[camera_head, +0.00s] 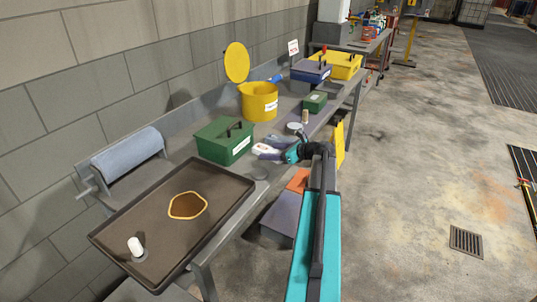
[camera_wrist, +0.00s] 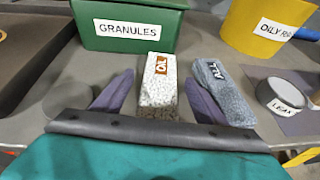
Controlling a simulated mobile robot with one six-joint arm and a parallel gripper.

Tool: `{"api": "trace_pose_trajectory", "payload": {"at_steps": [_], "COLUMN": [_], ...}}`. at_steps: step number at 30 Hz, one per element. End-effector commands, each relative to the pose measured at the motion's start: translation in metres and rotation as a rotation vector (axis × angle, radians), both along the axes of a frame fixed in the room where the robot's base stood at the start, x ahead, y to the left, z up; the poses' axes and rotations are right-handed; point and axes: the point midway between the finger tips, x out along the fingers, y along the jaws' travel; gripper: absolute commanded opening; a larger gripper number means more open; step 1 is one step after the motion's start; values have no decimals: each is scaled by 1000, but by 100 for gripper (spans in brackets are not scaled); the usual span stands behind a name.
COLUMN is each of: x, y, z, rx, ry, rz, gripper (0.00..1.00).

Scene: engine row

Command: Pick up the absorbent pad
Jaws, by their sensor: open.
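Two small items that could be the absorbent pad lie side by side on the grey bench. One is a white speckled block marked OIL (camera_wrist: 158,82). The other is a grey fuzzy piece marked ALL (camera_wrist: 222,92). In the head view the white one (camera_head: 265,149) lies just beyond my gripper (camera_head: 284,153). In the wrist view my gripper (camera_wrist: 157,92) is open, with its purple-grey fingers on either side of the white block. The grey piece lies just outside the right finger. The near end of the white block is hidden by the gripper body.
A green GRANULES box (camera_wrist: 128,22) stands close behind the white block. A yellow OILY RAGS bin (camera_head: 259,101) with its lid up is behind to the right. A round tin marked LEAK (camera_wrist: 281,94) stands to the right. A dark tray (camera_head: 150,215) lies at the left.

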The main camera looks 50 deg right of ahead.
Motion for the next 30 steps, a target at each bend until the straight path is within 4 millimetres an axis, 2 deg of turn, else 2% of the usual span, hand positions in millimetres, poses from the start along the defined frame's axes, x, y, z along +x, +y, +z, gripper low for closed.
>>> {"api": "trace_pose_trajectory", "payload": {"at_steps": [11,14,19,30], "x": [-1,-1,-1,-1], "y": [0,0,-1,-1], "z": [0,0,0,2], "rx": [0,0,0,0], "ry": [0,0,0,0], "rz": [0,0,0,-1], "gripper": [66,52,23,22]}}
